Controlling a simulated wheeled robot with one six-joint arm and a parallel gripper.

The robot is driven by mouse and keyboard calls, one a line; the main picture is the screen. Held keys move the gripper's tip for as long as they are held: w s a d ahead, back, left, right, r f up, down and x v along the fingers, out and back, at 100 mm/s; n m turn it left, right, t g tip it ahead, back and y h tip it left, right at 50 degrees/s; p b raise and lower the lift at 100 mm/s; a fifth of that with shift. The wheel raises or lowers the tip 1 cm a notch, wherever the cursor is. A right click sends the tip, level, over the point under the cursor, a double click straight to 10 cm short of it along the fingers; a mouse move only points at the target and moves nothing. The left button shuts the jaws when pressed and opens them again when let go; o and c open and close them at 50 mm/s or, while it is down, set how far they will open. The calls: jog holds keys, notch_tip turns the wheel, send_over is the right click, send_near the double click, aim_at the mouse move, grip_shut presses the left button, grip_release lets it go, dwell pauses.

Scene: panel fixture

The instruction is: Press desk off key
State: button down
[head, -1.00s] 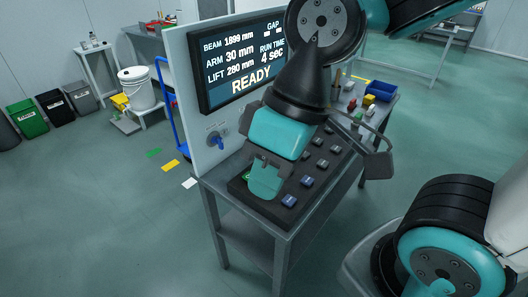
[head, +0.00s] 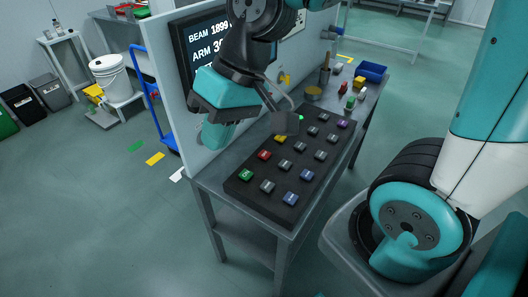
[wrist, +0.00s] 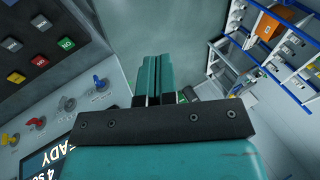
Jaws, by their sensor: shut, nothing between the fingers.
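A dark key pad (head: 233,187) lies on the desk (head: 212,183) with several keys in rows. At its near left corner is a green key (head: 246,174) marked ON. Beside it is a red key (head: 264,154), its label too small to read, and then a yellow key (head: 281,138). The wrist view shows the green key (wrist: 66,44), red key (wrist: 39,61) and yellow key (wrist: 16,78) at upper left. My gripper (head: 215,143) is shut and empty, up and left of the pad, near the panel, apart from the keys. Its fingers also show in the wrist view (wrist: 153,75).
An upright panel (head: 180,105) with a screen (head: 202,45) stands behind the pad. Knobs, among them a blue one (wrist: 100,83), stick out of it.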

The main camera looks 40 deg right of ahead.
jog(key=w+d+f+m+t+y+p, duration=0.1)
jog(key=w+d+f+m, duration=0.3)
jog(key=w+m, duration=0.45)
jog(key=m+t+h+p, duration=0.1)
jog(key=m+t+p, duration=0.35)
jog(key=m, duration=1.05)
send_over(265, 155)
jog(key=b, duration=0.1)
notch_tip(265, 155, down, 18)
jog(key=t, duration=0.1)
jog(key=shift+r+t, duration=0.1)
jog(key=shift+t, duration=0.15)
notch_tip(265, 155, down, 9)
jog(key=b, duration=0.7)
jog(key=shift+r, duration=0.1)
jog(key=shift+f+b, duration=0.35)
jog(key=shift+f, duration=0.05)
